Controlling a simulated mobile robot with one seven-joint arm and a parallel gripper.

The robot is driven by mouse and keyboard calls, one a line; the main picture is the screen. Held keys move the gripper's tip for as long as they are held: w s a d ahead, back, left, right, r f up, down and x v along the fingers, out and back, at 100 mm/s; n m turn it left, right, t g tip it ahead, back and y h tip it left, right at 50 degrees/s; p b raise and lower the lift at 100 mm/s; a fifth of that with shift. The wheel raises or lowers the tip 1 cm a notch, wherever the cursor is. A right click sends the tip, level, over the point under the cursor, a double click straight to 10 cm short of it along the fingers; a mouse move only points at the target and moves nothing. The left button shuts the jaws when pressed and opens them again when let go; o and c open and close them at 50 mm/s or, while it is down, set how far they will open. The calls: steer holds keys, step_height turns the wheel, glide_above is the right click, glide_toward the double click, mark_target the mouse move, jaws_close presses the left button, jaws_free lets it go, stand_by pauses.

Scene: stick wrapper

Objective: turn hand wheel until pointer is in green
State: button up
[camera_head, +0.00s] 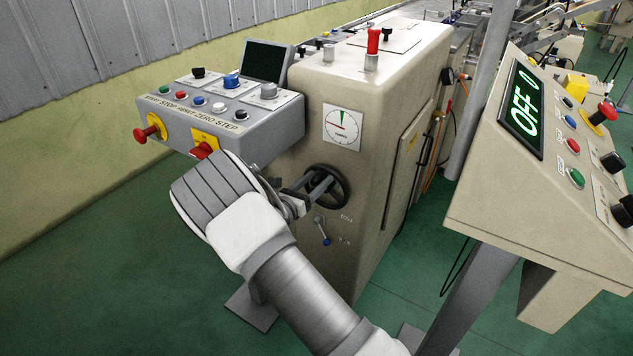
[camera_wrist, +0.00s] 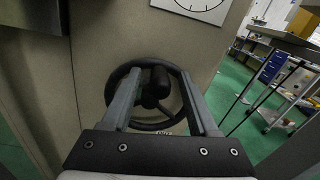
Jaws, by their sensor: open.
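The black hand wheel (camera_head: 341,187) is on the front of the beige machine, and it also shows in the wrist view (camera_wrist: 113,84). Its dark knob or hub (camera_wrist: 155,88) shows between my fingers. The round gauge (camera_head: 343,127) above the wheel has a small green sector at the top. Its red pointer points left, outside the green. In the wrist view only the lower edge of the gauge (camera_wrist: 198,6) shows. My gripper (camera_head: 322,183) is open in front of the wheel, with one finger on each side of the knob. Whether the fingers touch it I cannot tell.
A small lever with a blue end (camera_head: 322,230) is just below the wheel. A grey button panel (camera_head: 225,115) juts out at the left. A console (camera_head: 560,170) with an "OFF 0" display stands at the right. Green floor (camera_head: 400,300) is open between the machine and console.

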steer(key=shift+w, duration=0.1)
jaws_close()
stand_by(0.3)
stand_by(1.1)
